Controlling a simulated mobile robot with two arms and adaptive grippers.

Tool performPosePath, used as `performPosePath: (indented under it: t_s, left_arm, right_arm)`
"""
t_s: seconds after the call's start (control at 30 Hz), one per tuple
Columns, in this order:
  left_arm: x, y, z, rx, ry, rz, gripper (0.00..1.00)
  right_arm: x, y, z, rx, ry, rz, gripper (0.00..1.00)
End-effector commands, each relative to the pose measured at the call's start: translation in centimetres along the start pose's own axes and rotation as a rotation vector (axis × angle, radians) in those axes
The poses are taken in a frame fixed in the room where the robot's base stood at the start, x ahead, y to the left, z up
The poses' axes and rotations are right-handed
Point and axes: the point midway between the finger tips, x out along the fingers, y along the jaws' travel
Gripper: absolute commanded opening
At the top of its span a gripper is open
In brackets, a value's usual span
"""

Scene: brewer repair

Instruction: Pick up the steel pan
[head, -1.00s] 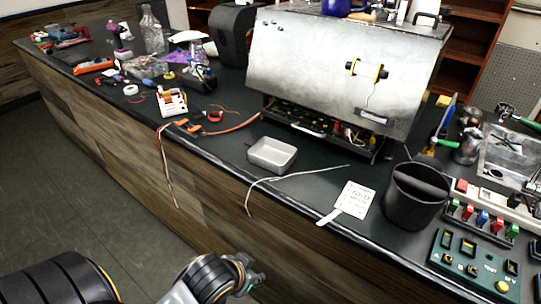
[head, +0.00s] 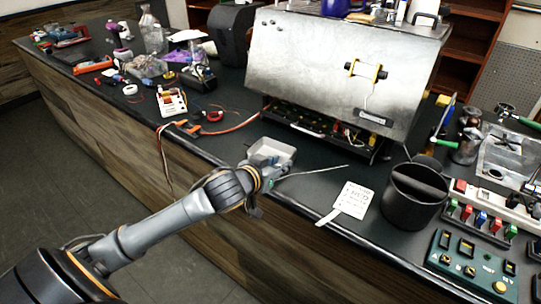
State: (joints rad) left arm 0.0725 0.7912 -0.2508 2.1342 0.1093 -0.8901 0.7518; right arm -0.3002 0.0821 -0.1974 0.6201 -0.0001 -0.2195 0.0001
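The steel pan (head: 284,150) is a small, shallow, light-grey tray on the dark counter, in front of the large metal brewer (head: 335,70). My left arm reaches in from the lower left. My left gripper (head: 268,166) is at the near left side of the pan and overlaps part of it in the picture. Its fingers are small and partly hidden, so I cannot tell whether they are open or touch the pan. My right gripper is not in view.
A black knock bin (head: 414,200) and a white paper tag (head: 354,199) lie to the right of the pan. A loose wire runs beside the pan. Orange clamps (head: 188,127) and a small white board (head: 172,102) are to the left. The counter's front edge is close to the pan.

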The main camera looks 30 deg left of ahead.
Motion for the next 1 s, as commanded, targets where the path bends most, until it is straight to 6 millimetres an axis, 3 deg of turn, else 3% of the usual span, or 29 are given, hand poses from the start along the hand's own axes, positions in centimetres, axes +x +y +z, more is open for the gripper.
performPosePath:
  t_s: [0.27,0.5,0.83,0.87,1.0]
  left_arm:
    - [2.4,0.0,-0.1,0.0,0.0,-0.001,0.29]
    - [5.9,0.0,-0.1,0.0,0.0,-0.001,0.29]
    - [6.8,0.0,0.0,0.001,0.0,0.0,0.29]
    - [6.8,0.0,0.0,0.001,0.0,0.0,0.27]
    - [6.8,0.0,0.1,0.001,-0.001,0.0,0.0]
  right_arm:
    - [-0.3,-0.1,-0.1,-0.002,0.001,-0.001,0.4]
    - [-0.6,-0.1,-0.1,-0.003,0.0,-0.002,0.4]
    - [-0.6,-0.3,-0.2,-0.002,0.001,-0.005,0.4]
    - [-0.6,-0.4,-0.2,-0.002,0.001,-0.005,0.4]
    - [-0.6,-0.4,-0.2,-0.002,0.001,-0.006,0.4]
